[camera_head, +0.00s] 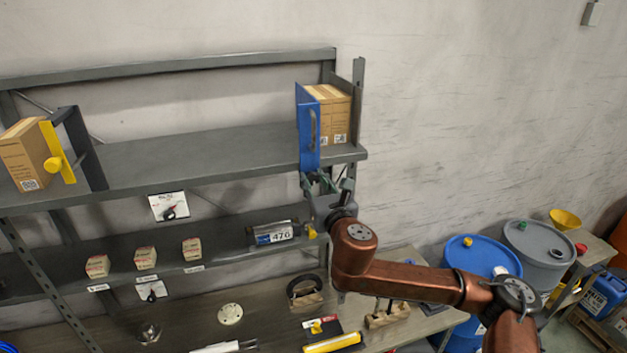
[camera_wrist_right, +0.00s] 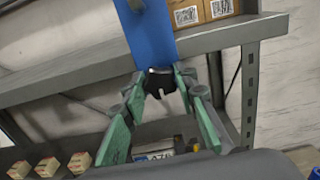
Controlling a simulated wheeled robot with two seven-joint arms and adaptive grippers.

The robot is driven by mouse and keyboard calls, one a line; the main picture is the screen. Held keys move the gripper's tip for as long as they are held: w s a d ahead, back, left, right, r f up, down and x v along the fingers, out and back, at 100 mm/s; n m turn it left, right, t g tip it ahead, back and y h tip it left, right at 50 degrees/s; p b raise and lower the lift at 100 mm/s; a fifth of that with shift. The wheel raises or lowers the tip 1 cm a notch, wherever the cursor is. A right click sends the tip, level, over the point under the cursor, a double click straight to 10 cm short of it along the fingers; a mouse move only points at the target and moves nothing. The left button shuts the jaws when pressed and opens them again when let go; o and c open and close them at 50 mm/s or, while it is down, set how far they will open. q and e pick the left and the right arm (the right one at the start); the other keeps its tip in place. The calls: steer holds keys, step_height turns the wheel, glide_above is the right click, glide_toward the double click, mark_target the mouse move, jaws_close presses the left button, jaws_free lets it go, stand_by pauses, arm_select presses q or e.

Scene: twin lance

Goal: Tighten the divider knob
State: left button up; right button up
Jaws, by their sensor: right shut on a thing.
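A blue divider (camera_head: 309,129) with a handle stands upright at the right end of the upper shelf. It also shows at the top of the right wrist view (camera_wrist_right: 151,38). A black knob (camera_wrist_right: 160,84) sits below the divider at the shelf's front edge. My right gripper (camera_head: 326,183) is just under that edge, its green-padded fingers shut on the black knob. The fingers partly hide the knob. My left gripper is not in view.
Cardboard boxes stand beside the dividers, one at right (camera_head: 333,108) and one at left (camera_head: 24,153). The upper shelf (camera_head: 200,152) is bare between them. The lower shelf (camera_head: 218,250) holds small boxes and a labelled item (camera_head: 275,235). Drums (camera_head: 480,258) stand at right.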

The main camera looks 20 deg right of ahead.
steer(key=c, duration=0.5)
